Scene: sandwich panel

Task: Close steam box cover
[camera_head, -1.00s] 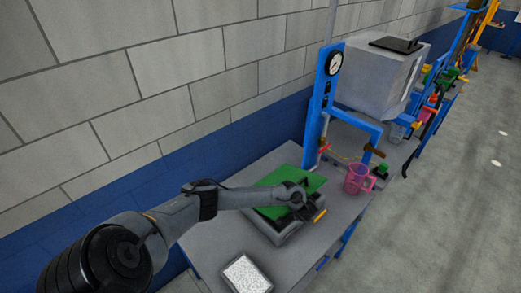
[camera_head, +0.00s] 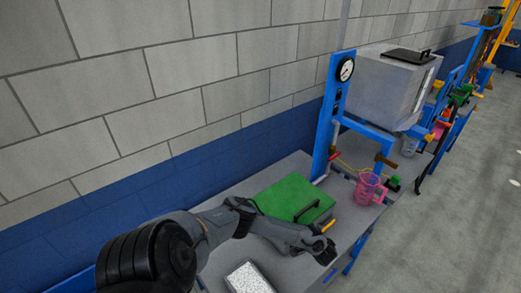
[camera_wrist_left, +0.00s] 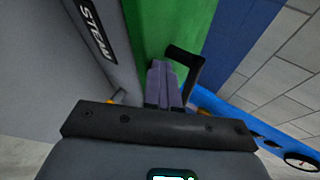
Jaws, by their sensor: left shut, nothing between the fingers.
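The steam box has a green cover (camera_head: 292,195) with a black handle (camera_head: 306,211), on the grey table in the head view. The cover looks flat over the box; I cannot tell whether it is fully flush. In the left wrist view, the green cover (camera_wrist_left: 160,25) and black handle (camera_wrist_left: 188,62) lie beyond my fingers, beside a grey face with the "STEAM" label (camera_wrist_left: 93,30). My left gripper (camera_head: 330,256) is at the box's front side, past its edge. Its fingers (camera_wrist_left: 164,84) are shut and empty, close to the handle. My right gripper is not in view.
A pink jug (camera_head: 370,189) stands to the right of the box. A blue frame with a gauge (camera_head: 346,69) rises behind. A brick wall borders the table's back.

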